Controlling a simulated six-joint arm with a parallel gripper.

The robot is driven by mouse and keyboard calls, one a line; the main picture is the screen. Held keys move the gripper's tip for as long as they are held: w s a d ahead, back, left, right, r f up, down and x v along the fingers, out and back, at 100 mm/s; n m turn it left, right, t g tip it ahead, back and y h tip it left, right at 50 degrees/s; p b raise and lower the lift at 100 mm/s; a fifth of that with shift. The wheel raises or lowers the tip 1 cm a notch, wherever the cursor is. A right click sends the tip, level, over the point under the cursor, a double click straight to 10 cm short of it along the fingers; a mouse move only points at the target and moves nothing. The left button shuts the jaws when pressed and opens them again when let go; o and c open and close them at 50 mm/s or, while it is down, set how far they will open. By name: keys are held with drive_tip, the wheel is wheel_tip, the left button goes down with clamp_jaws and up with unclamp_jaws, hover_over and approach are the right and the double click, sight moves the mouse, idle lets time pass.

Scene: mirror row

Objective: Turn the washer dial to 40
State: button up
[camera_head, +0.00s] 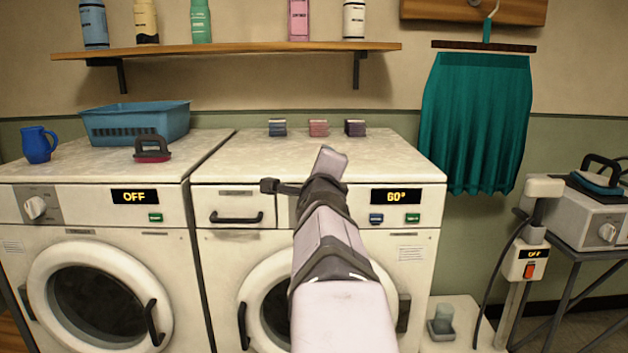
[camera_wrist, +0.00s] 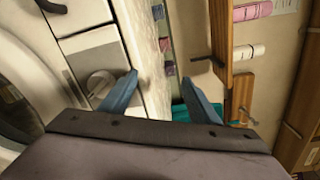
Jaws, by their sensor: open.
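The right washer (camera_head: 225,183) is white, and its display (camera_head: 396,197) reads 60°. Its dial is hidden behind my arm in the head view. In the wrist view a round grey dial (camera_wrist: 101,85) shows on the washer panel, beside the left finger and partly covered by it. My gripper (camera_wrist: 159,80) is open and empty, its two blue-grey fingers spread apart. In the head view my gripper (camera_head: 331,160) is in front of the right washer's panel. I cannot tell whether a finger touches the dial.
The left washer's display (camera_head: 134,197) reads OFF, and its own dial (camera_head: 35,207) is at the far left. A drawer handle (camera_head: 236,217) sticks out left of my arm. Small boxes (camera_head: 318,128) stand on the right washer's top, and a blue basket (camera_head: 135,123) on the left one.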

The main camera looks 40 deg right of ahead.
drive_tip(key=shift+w+f, duration=0.2)
drive_tip(key=shift+w, duration=0.15)
drive_tip(key=shift+w+a, duration=0.1)
drive_tip(key=a+n+y+p, duration=0.1)
drive_tip(key=p, duration=0.1)
drive_tip(key=w+a+f+n+p, duration=0.1)
drive_tip(key=n, duration=0.1)
drive_tip(key=shift+w+a+f+y+p, duration=0.1)
drive_tip(key=shift+w+f+y+p, duration=0.15)
drive_tip(key=shift+y+p, duration=0.15)
drive_tip(key=s+a+f+n+h+p, duration=0.1)
drive_tip(key=s+f+n, duration=0.2)
drive_tip(key=n, duration=0.6)
drive_tip(key=s+a+f+n+h+p, duration=0.1)
drive_tip(key=s+f+n+p, duration=0.1)
drive_tip(key=f+n, duration=0.4)
drive_tip(key=s+n, duration=0.1)
drive_tip(key=n, duration=0.3)
drive_tip(key=shift+s+a+t, duration=0.3)
drive_tip(key=shift+s+a, duration=0.05)
drive_tip(key=shift+a, duration=0.05)
